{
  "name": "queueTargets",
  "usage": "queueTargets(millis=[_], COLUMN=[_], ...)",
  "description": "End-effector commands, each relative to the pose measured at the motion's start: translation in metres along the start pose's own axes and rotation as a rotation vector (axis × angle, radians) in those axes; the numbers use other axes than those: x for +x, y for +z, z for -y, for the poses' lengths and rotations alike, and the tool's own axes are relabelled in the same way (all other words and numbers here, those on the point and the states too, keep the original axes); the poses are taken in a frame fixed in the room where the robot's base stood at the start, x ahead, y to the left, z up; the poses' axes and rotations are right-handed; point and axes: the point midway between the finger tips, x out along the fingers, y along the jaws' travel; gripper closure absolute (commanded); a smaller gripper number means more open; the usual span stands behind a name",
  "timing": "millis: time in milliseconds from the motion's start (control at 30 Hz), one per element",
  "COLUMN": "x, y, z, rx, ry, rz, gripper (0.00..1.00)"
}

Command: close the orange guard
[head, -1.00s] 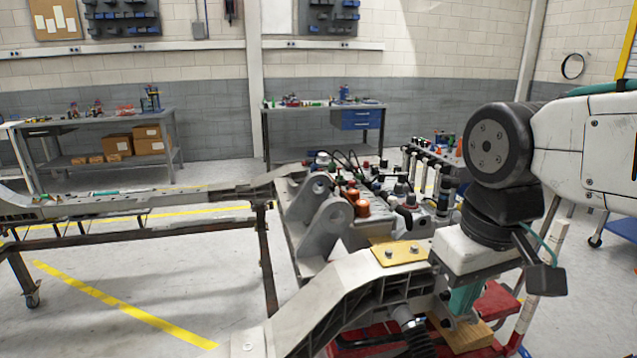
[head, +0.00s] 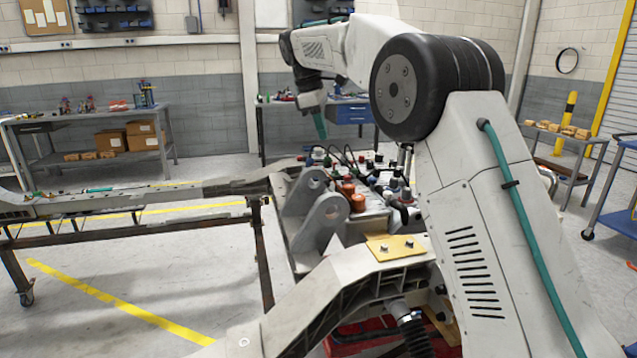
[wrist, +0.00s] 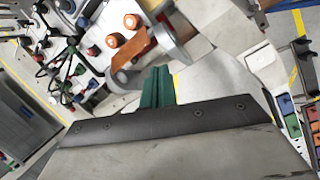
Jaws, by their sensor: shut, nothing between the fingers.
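An orange flat piece (wrist: 133,49), which looks like the guard, lies between round grey lugs in the wrist view. Two orange round caps (wrist: 112,41) sit beside it. I cannot tell its hinge or how far open it stands. In the head view, orange caps (head: 357,202) show behind the grey lugs (head: 325,222), and I cannot pick out the flat piece there. My gripper (head: 320,126) hangs above and behind the fixture, green fingers down. Its fingers (wrist: 157,90) are shut and empty, apart from the orange piece as far as I can tell.
The fixture top (head: 375,215) is crowded with knobs, caps and black cables. A yellow plate (head: 396,247) lies on the grey chassis beam (head: 300,305) in front. A long rail frame (head: 130,205) stands at left. Workbenches (head: 90,150) line the back wall. Open air surrounds my gripper.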

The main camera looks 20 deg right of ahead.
Motion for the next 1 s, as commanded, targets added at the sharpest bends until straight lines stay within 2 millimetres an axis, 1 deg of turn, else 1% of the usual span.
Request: queueTargets(millis=[33, 100, 200, 300, 400, 500, 567, 767, 900, 1000], x=[0.016, 0.033, 0.059, 0.083, 0.101, 0.113, 0.116, 0.127, 0.142, 0.165], y=[-0.020, -0.041, -0.069, -0.089, -0.104, -0.112, -0.115, -0.115, -0.113, -0.110], z=[-0.015, -0.031, -0.047, -0.057, -0.062, -0.063, -0.064, -0.065, -0.065, -0.065], rx=[-0.050, -0.120, -0.213, -0.289, -0.345, -0.381, -0.392, -0.400, -0.400, -0.400], ry=[0.001, 0.003, 0.007, 0.009, 0.010, 0.010, 0.011, 0.010, 0.008, 0.006], rz=[0.015, 0.033, 0.058, 0.079, 0.093, 0.102, 0.105, 0.108, 0.108, 0.109], gripper=[1.00, 1.00, 1.00, 1.00, 1.00, 1.00, 1.00, 1.00, 1.00, 1.00])
